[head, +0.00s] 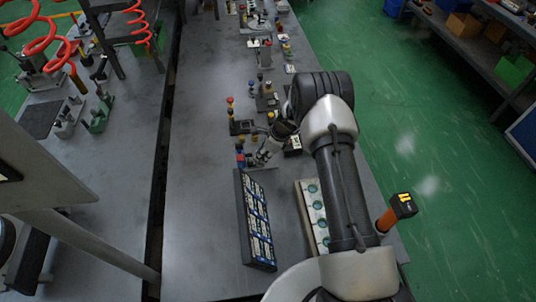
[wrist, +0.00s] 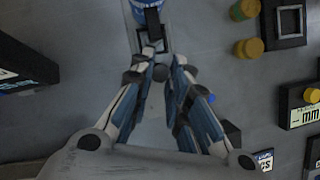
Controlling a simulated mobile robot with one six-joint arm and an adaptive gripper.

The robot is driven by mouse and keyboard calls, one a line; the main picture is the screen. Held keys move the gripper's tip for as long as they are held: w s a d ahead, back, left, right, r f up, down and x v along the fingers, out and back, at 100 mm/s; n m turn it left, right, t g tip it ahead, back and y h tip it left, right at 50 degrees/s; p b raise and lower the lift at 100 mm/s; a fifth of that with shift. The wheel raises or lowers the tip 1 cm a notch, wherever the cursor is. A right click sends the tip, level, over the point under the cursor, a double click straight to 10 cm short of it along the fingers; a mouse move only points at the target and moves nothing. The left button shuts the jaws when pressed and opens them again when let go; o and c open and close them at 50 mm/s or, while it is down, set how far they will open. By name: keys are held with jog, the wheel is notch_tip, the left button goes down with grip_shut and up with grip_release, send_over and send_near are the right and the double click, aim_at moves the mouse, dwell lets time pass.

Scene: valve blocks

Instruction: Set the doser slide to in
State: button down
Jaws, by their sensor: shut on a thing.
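The doser (head: 241,161) shows in the head view as a small unit with blue and red parts, low on the bench at the left of my gripper (head: 259,158). In the wrist view its blue round body (wrist: 243,9) is cut off by the top edge. A dark slide (wrist: 153,22) runs down from it towards my fingertips. My gripper (wrist: 160,62) has its fingers drawn together on the slide's near end. The fingers hide part of that end, and the slide's exact position cannot be told.
A dark rack with blue-and-white labels (head: 258,222) stands close in front. A pale block with teal round ports (head: 311,205) is under my arm. Yellow-knobbed units (wrist: 250,47) sit at the right in the wrist view. More fixtures (head: 266,97) line the bench behind.

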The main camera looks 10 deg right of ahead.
jog(key=shift+a, duration=0.15)
jog(key=c, duration=1.7)
grip_release()
jog(key=shift+a, duration=0.15)
jog(key=shift+o, duration=0.8)
jog(key=shift+r, duration=0.1)
jog(key=v, duration=1.2)
jog(key=shift+d, duration=0.2)
